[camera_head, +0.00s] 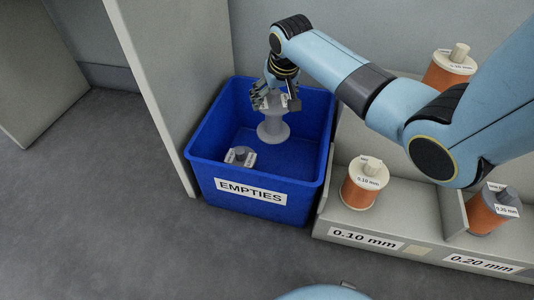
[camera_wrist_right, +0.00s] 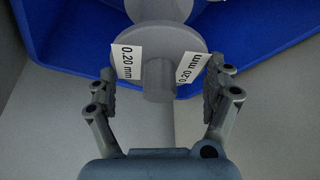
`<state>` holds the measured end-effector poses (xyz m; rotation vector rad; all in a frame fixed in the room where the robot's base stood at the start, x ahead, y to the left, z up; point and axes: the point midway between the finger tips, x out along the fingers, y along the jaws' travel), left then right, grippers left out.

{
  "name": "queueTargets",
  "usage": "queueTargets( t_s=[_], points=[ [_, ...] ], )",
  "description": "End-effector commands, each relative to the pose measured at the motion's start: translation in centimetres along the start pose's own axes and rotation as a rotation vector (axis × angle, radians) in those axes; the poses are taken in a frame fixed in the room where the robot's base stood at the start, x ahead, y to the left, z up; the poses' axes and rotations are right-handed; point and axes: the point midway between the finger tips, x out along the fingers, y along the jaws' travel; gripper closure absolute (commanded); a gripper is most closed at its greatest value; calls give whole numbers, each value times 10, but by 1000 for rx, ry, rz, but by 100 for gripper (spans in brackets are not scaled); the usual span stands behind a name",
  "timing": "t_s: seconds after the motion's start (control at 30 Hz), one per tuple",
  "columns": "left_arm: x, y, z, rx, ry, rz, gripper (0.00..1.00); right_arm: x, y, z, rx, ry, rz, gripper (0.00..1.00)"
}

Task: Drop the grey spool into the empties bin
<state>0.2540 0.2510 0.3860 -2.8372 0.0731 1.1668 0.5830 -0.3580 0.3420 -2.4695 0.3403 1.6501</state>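The grey spool (camera_head: 272,122) is upright below my right gripper (camera_head: 273,98), within the walls of the blue empties bin (camera_head: 255,203). In the right wrist view its flange (camera_wrist_right: 180,42) carries two 0.20 mm labels. Its central knob lies between the fingers of the right gripper (camera_wrist_right: 160,82), which stand wide apart with gaps on both sides. The gripper is open. I cannot tell whether the spool touches the bin floor. My left gripper is not in view.
Another grey spool (camera_head: 240,157) lies in the bin's front left. A grey panel (camera_head: 150,80) stands left of the bin. A rack (camera_head: 385,215) to the right holds copper-coloured spools (camera_head: 364,184). The floor in front is clear.

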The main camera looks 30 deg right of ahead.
Motion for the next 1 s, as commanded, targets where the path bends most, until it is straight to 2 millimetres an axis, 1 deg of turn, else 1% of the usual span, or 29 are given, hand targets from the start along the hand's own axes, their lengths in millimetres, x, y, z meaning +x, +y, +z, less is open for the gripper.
queueTargets(
  t_s=[0.03, 0.1, 0.37, 0.47, 0.57, 0.67, 0.8, 0.9, 1.0],
  points=[
    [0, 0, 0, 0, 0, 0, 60, 0, 0, -1, 0, 1, 0, 10],
    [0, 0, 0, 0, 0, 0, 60, 0, 0, 0, 0, 1, 0, 0],
    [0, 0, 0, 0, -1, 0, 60, 0, 0, 1, 0, -1, 0, 0],
    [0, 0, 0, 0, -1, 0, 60, -4, 0, 0, 0, 0, 0, 0],
    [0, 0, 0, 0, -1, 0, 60, -16, 0, 0, -1, 2, 0, 0],
    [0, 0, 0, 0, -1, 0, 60, -37, 0, 0, -2, 3, 0, 0],
    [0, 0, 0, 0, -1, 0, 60, -70, 0, -1, -2, 4, 0, 0],
    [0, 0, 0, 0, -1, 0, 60, -90, 0, -1, -2, 4, 0, 0],
    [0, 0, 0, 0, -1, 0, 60, -106, 0, -1, -1, 2, 0, 0]
  ],
)
